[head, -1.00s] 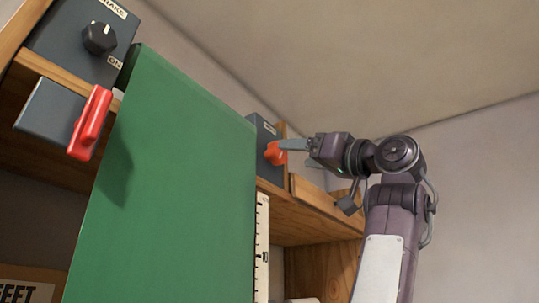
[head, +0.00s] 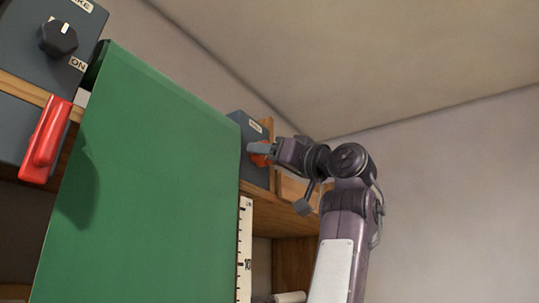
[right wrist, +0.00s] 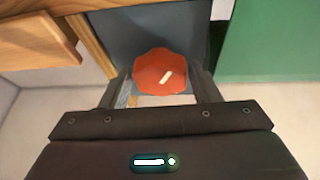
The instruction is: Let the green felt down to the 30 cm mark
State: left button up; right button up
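The green felt (head: 150,190) hangs from the top as a broad sheet; its lower edge is out of view. A white scale (head: 244,250) with a 10 mark runs beside its right edge; the 30 mark is not in view. A red knob (right wrist: 160,72) with a white pointer line sits on a grey box (head: 248,150) right of the felt. My right gripper (head: 256,148) is at this knob. In the right wrist view its fingers stand on both sides of the knob, with narrow gaps showing. My left gripper is not in view.
At the upper left a grey brake box (head: 85,30) carries a black knob (head: 58,38) beside an ON label. A red handle (head: 45,140) sticks out below it, left of the felt. A wooden shelf (head: 290,215) runs behind my right arm. The space to the right is clear.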

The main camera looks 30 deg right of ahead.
jog(key=shift+a, duration=0.1)
jog(key=shift+c, duration=2.1)
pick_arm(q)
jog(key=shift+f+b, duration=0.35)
pick_arm(e)
jog(key=m+h, duration=0.2)
jog(key=m, duration=0.2)
jog(key=shift+m, duration=0.3)
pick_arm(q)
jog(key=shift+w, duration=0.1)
pick_arm(e)
jog(key=shift+s+r, duration=0.1)
jog(key=o, duration=1)
jog(key=shift+c, duration=0.2)
